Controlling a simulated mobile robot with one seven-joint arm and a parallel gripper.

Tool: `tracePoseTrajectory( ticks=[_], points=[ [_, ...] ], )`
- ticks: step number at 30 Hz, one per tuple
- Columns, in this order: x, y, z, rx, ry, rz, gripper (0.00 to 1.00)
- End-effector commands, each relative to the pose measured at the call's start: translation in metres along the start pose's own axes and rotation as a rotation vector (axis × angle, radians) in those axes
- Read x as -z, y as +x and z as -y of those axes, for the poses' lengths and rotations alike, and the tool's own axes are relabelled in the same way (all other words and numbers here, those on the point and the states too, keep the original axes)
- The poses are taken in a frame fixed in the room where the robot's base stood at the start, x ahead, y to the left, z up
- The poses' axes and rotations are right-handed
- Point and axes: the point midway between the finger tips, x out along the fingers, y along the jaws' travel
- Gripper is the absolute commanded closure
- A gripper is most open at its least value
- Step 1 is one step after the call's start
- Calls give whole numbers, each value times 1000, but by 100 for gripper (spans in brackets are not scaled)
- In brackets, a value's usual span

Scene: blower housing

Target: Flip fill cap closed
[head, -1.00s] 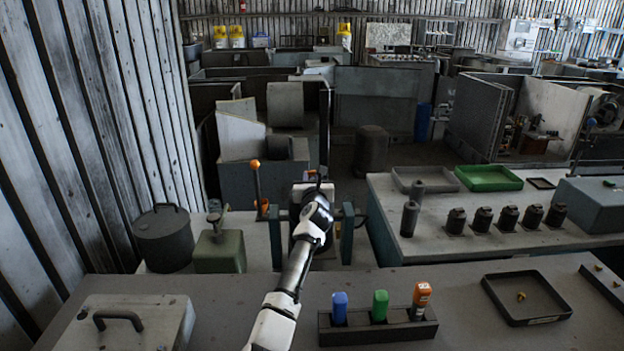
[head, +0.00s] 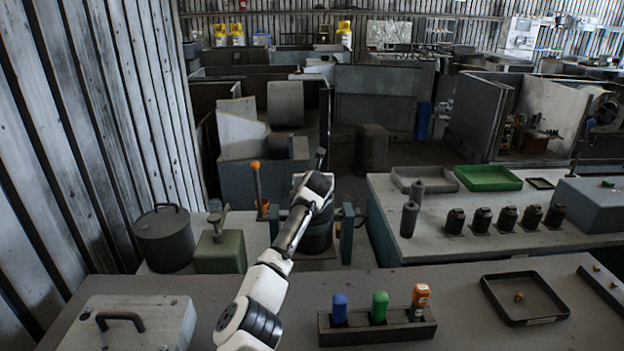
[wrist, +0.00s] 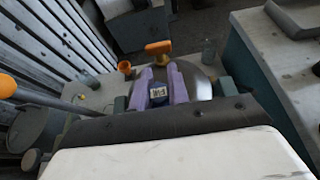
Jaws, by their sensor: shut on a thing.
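In the wrist view my gripper (wrist: 162,68) has its purple fingers pointing away from the camera, closed at the base of an orange tab (wrist: 158,47). The tab appears to be part of the fill cap; I cannot tell its exact angle. It sits at the far edge of a round grey housing (wrist: 203,86). A dark blue block with a printed label (wrist: 158,94) shows between the fingers. In the head view the housing (head: 318,238) stands between blue-green posts, and my wrist hides the fingertips and tab.
An orange-knobbed lever (head: 255,166) stands left of the housing; its knob (wrist: 7,86) is at the wrist view's left edge. A green can (head: 220,251) and dark drum (head: 164,240) stand left. A marker rack (head: 377,327) is on the front bench.

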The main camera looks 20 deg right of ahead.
Motion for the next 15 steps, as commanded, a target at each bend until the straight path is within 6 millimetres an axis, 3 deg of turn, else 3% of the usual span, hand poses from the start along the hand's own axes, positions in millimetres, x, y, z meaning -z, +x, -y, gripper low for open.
tracePoseTrajectory(
  ticks=[15],
  points=[
    [4,10,1,1,-2,-263,100]
  ],
)
